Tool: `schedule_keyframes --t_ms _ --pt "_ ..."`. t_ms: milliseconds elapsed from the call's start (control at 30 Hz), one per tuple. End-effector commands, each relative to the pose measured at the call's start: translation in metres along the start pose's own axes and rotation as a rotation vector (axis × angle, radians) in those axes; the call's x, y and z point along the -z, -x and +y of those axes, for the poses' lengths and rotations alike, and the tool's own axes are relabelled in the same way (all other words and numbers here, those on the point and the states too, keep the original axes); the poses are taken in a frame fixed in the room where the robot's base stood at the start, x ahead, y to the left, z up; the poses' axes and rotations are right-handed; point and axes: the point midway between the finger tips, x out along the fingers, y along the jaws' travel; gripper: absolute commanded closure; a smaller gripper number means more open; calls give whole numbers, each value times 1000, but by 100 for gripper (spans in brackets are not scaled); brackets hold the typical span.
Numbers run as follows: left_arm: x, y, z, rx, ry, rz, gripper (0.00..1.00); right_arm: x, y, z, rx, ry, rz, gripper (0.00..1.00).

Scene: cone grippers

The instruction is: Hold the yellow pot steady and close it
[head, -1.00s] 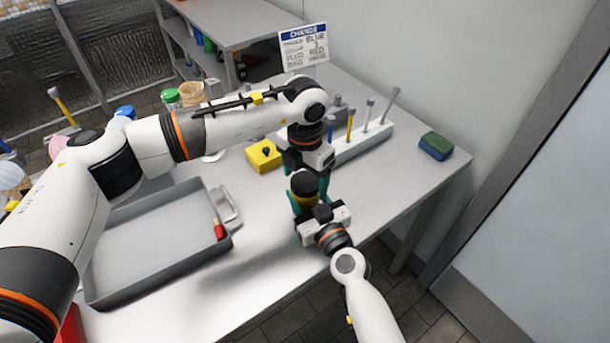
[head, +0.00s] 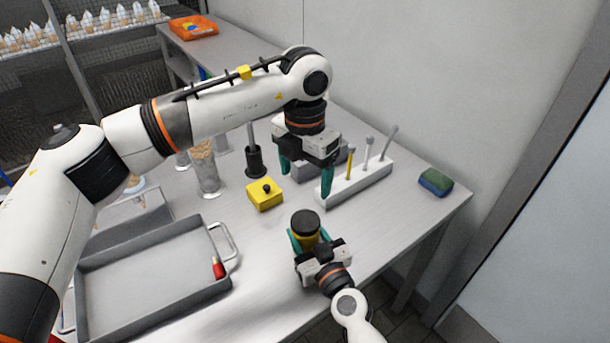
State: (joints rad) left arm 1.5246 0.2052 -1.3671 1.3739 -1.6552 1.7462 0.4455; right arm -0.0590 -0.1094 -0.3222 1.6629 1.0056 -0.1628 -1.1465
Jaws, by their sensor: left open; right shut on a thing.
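The yellow pot (head: 306,239) stands upright near the front edge of the table, with a black lid (head: 305,222) on top. My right gripper (head: 306,243) is shut on the pot's sides from the front, its teal fingers around it. Whether the lid is fully tightened cannot be told. My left gripper (head: 306,182) is open and empty, pointing down above the table behind the pot, well apart from the lid.
A yellow box with a black knob (head: 264,195) stands left of my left gripper. A white rack (head: 355,184) with upright tools is to its right. A grey tray (head: 150,275) fills the left front. A green-blue sponge (head: 435,182) lies at the right.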

Motion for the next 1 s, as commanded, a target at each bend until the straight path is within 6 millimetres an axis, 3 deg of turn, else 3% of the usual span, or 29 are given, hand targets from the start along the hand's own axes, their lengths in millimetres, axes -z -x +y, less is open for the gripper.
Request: schedule_keyframes --t_ms 33,67,200,567,1000 --pt "0 0 0 0 0 0 19 2 0 0 0 1 3 100" --pt "0 0 0 0 0 0 19 2 0 0 0 1 3 44" --pt "0 0 0 0 0 0 19 1 0 0 0 1 2 24" --pt "0 -1 0 0 0 0 19 2 6 0 0 1 2 24" --pt "0 -10 0 0 0 0 19 3 91 0 -1 2 5 24"
